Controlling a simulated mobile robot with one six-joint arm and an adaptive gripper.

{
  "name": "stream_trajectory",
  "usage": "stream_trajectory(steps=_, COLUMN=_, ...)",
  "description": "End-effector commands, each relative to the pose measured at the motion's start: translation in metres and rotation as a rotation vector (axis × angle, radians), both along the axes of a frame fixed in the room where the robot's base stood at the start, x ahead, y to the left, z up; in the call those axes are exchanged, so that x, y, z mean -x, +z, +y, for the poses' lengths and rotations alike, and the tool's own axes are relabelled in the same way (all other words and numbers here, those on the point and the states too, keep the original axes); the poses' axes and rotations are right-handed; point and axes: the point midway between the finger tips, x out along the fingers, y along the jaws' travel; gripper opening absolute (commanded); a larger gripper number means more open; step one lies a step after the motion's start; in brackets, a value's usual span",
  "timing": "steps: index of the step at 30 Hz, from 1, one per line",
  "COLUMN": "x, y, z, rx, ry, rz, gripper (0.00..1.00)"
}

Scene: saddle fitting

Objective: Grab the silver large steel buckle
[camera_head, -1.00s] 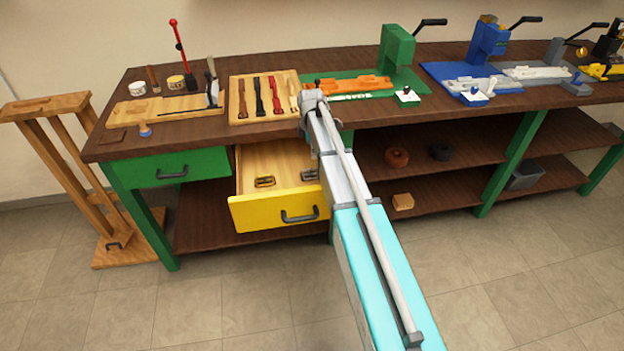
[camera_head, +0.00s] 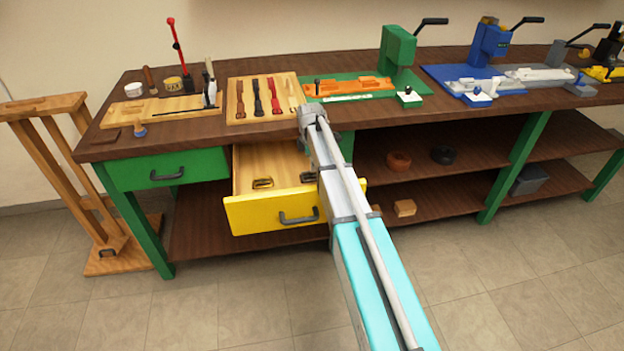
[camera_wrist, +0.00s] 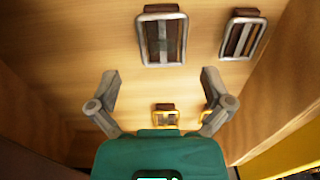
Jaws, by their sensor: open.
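Two silver steel buckles, one left (camera_wrist: 163,38) and one right (camera_wrist: 243,36), lie on the drawer floor at the top of the wrist view. The left one looks slightly larger. A small gold-coloured buckle (camera_wrist: 165,116) lies lower, partly behind my gripper's body. My gripper (camera_wrist: 160,75) is open and empty, its fingers spread below the left silver buckle in the picture and apart from it.
The drawer's wooden side walls (camera_wrist: 285,80) stand close on both sides. The bench top (camera_head: 215,128) above holds a wooden tray of straps (camera_head: 235,105) and several presses. A closed green drawer (camera_head: 140,173) is at the left.

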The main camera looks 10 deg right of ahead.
Motion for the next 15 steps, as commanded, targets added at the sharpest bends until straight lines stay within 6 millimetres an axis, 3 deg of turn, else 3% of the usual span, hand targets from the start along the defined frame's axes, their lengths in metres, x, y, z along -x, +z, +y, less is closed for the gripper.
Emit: stream_trajectory(steps=15, x=0.001, y=-0.011, z=0.001, rx=0.000, ry=0.001, rz=0.000, gripper=1.00)
